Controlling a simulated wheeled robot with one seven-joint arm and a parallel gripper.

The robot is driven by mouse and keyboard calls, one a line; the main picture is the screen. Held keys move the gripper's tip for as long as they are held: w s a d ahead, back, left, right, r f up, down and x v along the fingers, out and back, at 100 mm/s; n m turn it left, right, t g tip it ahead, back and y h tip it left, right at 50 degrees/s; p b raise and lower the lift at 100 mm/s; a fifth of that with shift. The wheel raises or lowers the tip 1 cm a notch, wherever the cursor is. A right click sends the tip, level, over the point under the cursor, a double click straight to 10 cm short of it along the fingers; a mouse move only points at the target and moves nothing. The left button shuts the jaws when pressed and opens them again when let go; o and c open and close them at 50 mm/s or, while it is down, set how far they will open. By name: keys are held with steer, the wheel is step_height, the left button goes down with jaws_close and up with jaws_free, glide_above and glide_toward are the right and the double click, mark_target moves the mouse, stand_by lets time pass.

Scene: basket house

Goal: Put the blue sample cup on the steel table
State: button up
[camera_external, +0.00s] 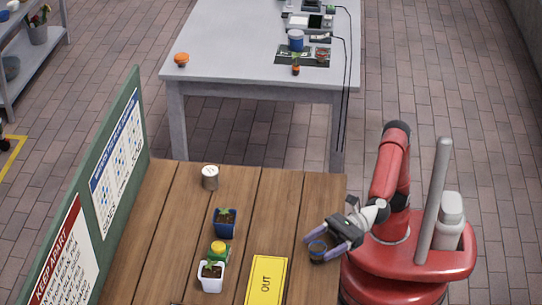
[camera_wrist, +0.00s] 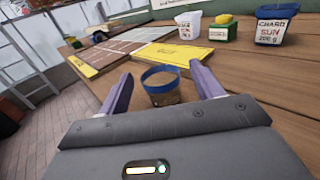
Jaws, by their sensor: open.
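A small cup with a blue rim (camera_wrist: 160,86) and a brownish body stands on the wooden table, between my open fingers in the wrist view. A gap shows between the cup and each finger. In the external view the cup (camera_external: 318,249) is small and partly hidden by my gripper (camera_external: 314,250), which is low at the right edge of the wooden table. My gripper (camera_wrist: 160,92) is open and not closed on the cup. The grey steel table (camera_external: 228,48) stands at the back, beyond the wooden table.
The wooden table (camera_external: 185,225) holds a yellow OUT mat (camera_external: 266,280), a white pot (camera_external: 211,277), a yellow-green item (camera_external: 218,250), a dark blue pot (camera_external: 225,224) and a white-topped can (camera_external: 210,178). The steel table holds an orange-topped item (camera_external: 182,60) and instruments at right; its left-middle is clear.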

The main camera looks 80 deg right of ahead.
steer(key=shift+c, duration=0.5)
steer(key=c, duration=1.1)
steer(key=shift+o, duration=0.2)
step_height(320, 180, up, 20)
steer(key=p, duration=0.8)
steer(key=shift+p, duration=0.3)
